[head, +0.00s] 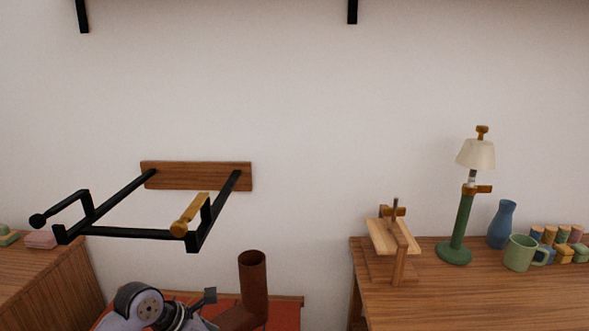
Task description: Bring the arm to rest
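Part of my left arm, grey with a dark joint, shows at the bottom left of the head view. The black parts of my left gripper (196,310) are at its right end, cut off by the lower edge. I cannot tell whether it is open or shut. A rust-brown upright tube (253,286) with a bend at its foot stands just right of it; whether they touch is unclear. My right gripper is not in view.
A black wall rack (130,233) with a wooden back plate juts out above my arm. A wooden cabinet (45,275) stands left. On the right table (470,305) are a wooden stand (392,238), green lamp (461,225), blue vase (502,225), green mug (520,254) and several small blocks. An orange-red surface (285,312) lies below.

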